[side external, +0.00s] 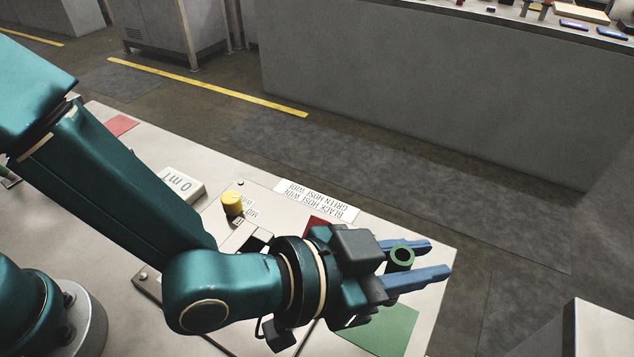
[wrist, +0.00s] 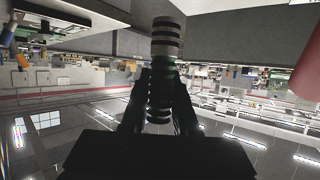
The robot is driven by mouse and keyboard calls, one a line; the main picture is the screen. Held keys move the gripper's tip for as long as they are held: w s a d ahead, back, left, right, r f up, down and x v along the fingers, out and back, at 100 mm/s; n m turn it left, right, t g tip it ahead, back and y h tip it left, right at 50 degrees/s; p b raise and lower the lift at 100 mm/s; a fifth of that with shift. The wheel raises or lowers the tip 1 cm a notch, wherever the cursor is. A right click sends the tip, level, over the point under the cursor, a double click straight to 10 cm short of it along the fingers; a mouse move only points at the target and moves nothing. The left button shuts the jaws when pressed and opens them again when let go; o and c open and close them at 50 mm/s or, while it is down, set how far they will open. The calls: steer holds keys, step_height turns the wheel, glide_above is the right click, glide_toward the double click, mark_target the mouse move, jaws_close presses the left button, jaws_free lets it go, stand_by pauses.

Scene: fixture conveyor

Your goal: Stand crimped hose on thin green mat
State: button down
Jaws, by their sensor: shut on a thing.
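The crimped hose (side external: 401,257) is a short green tube, its open end facing up in the side view. In the wrist view the hose (wrist: 164,50) shows as a dark ribbed cylinder between my fingers. My gripper (side external: 430,259), with two blue fingers, is shut on the hose, which looks about upright. The thin green mat (side external: 392,332) lies flat on the table below and a little nearer the camera than the hose. My gripper hides part of the mat, and the hose's lower end is mostly hidden.
A label (side external: 317,199) reading black and green hose wide lies at the table's far edge. A red patch (side external: 317,226) is partly behind my wrist. A yellow knob (side external: 232,203) and a white box (side external: 181,185) stand left of it. The table ends just right of the mat.

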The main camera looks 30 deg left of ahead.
glide_above(394, 315)
steer(key=shift+w+f, duration=0.1)
steer(key=shift+f, duration=3)
steer(key=shift+f, duration=0.6)
steer(key=c, duration=0.6)
jaws_free()
steer(key=shift+v, duration=2.55)
